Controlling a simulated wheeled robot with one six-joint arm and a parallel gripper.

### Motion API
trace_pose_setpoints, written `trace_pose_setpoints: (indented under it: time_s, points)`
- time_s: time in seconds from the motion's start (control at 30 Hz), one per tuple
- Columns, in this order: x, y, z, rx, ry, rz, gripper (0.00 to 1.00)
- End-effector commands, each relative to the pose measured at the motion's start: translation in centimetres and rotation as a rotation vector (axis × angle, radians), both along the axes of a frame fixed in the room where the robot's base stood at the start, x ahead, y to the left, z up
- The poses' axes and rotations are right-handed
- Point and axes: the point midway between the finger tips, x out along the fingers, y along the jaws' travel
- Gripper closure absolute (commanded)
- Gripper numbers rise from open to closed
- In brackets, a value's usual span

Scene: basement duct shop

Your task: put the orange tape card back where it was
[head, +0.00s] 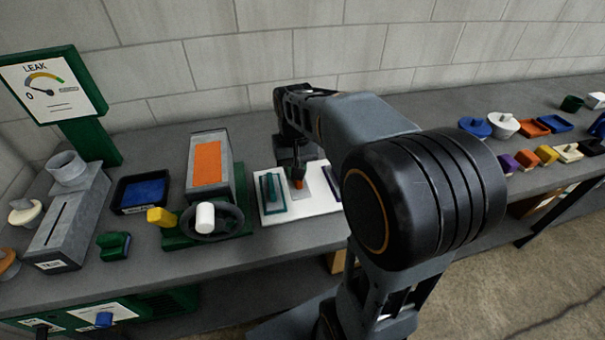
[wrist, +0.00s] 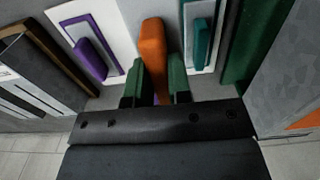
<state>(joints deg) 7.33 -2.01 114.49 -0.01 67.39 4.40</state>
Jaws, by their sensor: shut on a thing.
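The orange tape card (wrist: 153,50) is held upright between the green fingertips of my gripper (wrist: 155,82) in the wrist view. In the head view a small orange part of it (head: 298,184) shows below my gripper (head: 297,172), over the white board (head: 278,208). The board carries a teal piece (head: 270,190) on its left and a dark purple piece (head: 335,183) on its right. In the wrist view, the purple piece (wrist: 90,55) is left of the card and the teal piece (wrist: 200,40) right. I cannot tell whether the card touches the board.
Several coloured blocks (head: 527,159) stand far right. A block wall (head: 240,75) runs behind the bench.

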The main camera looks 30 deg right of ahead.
Motion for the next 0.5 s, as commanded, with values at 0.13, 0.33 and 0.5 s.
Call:
trace_pose_setpoints:
  time_s: [0.13,0.33,0.5]
  points:
    - [2.4,-2.3,-2.2,0.001,0.006,-0.002,1.00]
    - [4.2,-3.7,-5.1,0.001,0.003,0.002,1.00]
    - [4.9,-4.3,-6.1,0.000,0.000,0.004,1.00]
